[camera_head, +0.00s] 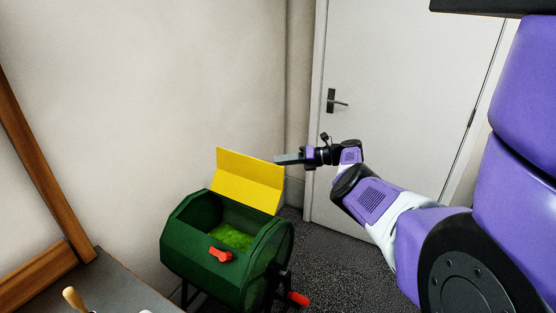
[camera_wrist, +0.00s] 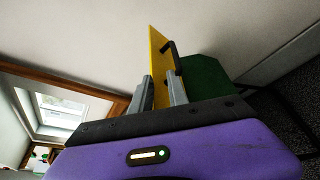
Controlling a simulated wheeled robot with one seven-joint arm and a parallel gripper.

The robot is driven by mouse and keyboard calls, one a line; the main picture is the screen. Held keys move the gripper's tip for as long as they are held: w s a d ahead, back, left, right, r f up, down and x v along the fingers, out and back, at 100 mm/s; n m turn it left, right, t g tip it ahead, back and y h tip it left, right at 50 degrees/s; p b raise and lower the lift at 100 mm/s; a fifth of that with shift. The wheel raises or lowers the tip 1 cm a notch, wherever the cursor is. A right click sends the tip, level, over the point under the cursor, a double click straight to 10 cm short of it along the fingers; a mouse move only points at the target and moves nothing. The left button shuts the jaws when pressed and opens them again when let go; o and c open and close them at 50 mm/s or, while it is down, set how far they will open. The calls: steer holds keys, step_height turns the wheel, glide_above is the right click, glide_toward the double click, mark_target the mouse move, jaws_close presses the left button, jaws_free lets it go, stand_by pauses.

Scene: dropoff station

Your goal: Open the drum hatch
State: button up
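The green drum (camera_head: 200,240) stands on dark legs at the lower middle of the head view. Its yellow hatch (camera_head: 248,178) is swung up, and bright green matter (camera_head: 235,238) shows inside the opening. My gripper (camera_head: 278,159) is at the hatch's upper right edge. In the wrist view its two grey fingers (camera_wrist: 162,92) are apart, with the yellow hatch (camera_wrist: 157,60) seen in the gap between them; whether they touch it I cannot tell. A black handle (camera_wrist: 169,50) shows on the hatch's right face. Part of the green drum (camera_wrist: 205,78) shows behind.
A grey table (camera_head: 120,285) with a wooden-handled tool (camera_head: 73,298) is at lower left. A wall stands close behind the drum. A white door (camera_head: 400,75) is right; dark floor (camera_head: 345,265) lies clear before it.

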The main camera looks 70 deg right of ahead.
steer(key=p+v, duration=0.2)
steer(key=v, duration=0.4)
stand_by(0.6)
steer(key=shift+c, duration=0.2)
